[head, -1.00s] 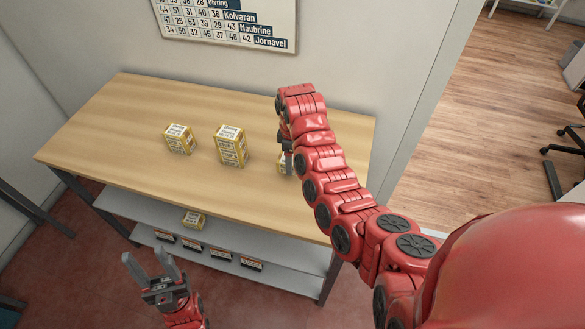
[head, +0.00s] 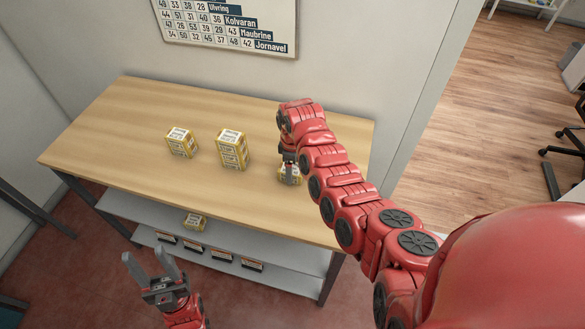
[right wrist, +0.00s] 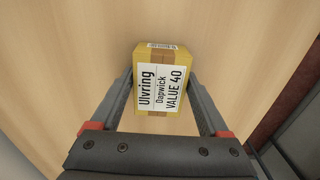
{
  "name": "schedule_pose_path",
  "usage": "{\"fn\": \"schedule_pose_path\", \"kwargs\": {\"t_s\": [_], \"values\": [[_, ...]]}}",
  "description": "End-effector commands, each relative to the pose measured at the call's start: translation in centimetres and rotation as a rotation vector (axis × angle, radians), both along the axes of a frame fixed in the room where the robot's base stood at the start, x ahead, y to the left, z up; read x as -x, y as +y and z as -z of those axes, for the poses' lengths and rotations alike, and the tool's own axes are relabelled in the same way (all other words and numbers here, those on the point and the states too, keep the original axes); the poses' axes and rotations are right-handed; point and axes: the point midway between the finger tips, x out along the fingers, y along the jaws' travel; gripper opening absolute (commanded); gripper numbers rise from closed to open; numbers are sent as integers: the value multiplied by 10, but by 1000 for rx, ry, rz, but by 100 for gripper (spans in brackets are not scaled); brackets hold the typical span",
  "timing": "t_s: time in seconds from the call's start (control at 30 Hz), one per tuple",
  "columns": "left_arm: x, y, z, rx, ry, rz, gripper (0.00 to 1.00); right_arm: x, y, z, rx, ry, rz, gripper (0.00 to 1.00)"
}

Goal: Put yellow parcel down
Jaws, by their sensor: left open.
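The yellow parcel (right wrist: 161,85) fills the middle of the right wrist view, its white label reading Ulvring, Dapwick, VALUE 40. My right gripper (right wrist: 160,80) is shut on it, a finger against each side. In the head view this parcel (head: 289,178) shows partly under my right gripper (head: 289,166), at the right part of the wooden tabletop (head: 200,200). It is at or just above the wood; I cannot tell if it touches. My left gripper (head: 152,266) is open and empty, in front of the table.
Two other yellow parcels, a small one (head: 181,142) and a taller one (head: 232,150), stand left of the held one. Another yellow parcel (head: 194,222) is on the grey shelf below. A board (head: 230,25) hangs on the wall. The tabletop's left end is clear.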

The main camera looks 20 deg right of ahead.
Motion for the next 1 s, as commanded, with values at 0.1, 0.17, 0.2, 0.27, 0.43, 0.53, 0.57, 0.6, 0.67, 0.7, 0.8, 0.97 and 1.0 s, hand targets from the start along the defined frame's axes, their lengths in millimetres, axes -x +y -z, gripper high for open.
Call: {"fn": "schedule_pose_path", "kwargs": {"t_s": [0.1,0.17,0.2,0.27,0.43,0.53,0.57,0.6,0.67,0.7,0.8,0.97,1.0], "values": [[0,0,0,0,0,0,50,0,0,0,0,0,0,100],[0,0,0,0,0,0,50,0,0,0,0,0,0,100],[0,0,0,0,0,0,50,0,0,0,0,0,0,100],[0,0,0,0,0,0,50,0,0,0,0,0,0,100],[0,0,0,0,0,0,50,-1,0,-5,0,-1,-1,100],[0,0,5,0,0,0,50,-2,1,-12,0,-5,-2,100],[0,0,7,0,0,0,50,-2,1,-15,0,-6,-2,100],[0,0,9,0,0,0,50,-2,0,-20,0,-6,-1,100],[0,0,14,0,0,0,50,-2,0,-27,0,-6,0,100],[0,0,19,0,0,0,50,-2,0,-35,1,-7,1,100],[0,0,24,0,0,0,50,-1,-1,-54,0,-4,1,100],[0,0,18,0,0,0,50,0,-1,-87,-1,0,0,100],[0,0,17,0,0,0,50,-1,-2,-92,-2,-1,0,100]]}}
